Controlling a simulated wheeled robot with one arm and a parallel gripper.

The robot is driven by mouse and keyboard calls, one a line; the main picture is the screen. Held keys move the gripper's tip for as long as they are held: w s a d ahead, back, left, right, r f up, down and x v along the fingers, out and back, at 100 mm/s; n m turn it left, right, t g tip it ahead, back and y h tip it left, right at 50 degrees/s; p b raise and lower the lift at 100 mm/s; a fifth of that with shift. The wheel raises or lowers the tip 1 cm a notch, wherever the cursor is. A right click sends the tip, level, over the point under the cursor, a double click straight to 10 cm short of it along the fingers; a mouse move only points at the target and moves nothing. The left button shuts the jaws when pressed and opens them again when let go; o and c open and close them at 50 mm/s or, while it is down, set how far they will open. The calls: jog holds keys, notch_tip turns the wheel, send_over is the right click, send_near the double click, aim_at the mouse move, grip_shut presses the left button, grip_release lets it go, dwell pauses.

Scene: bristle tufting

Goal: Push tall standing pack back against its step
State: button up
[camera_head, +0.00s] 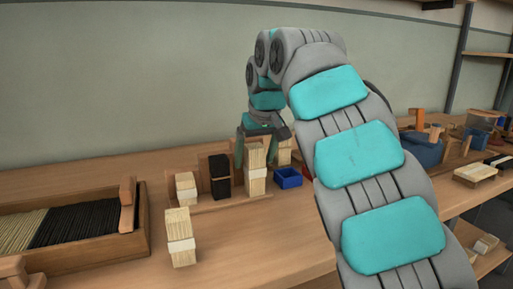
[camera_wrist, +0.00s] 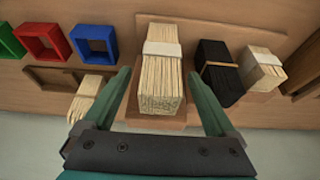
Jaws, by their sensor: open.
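The tall standing pack (camera_head: 256,172) is a light bristle bundle with a white band, upright in the row on the bench. In the wrist view the tall pack (camera_wrist: 160,85) lies between the two green fingers of my gripper (camera_wrist: 158,76). The fingers are spread, with a visible gap on each side of the pack. In the head view my gripper (camera_head: 253,150) is over and behind the pack, pointing down. A brown wooden step (camera_wrist: 140,125) shows at the pack's near end in the wrist view. I cannot tell whether the pack touches it.
A black pack (camera_head: 219,178) and a shorter light pack (camera_head: 186,189) stand to the left.

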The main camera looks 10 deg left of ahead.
aim_at(253, 166)
jog(key=shift+x, duration=1.95)
jog(key=shift+c, duration=0.3)
grip_shut()
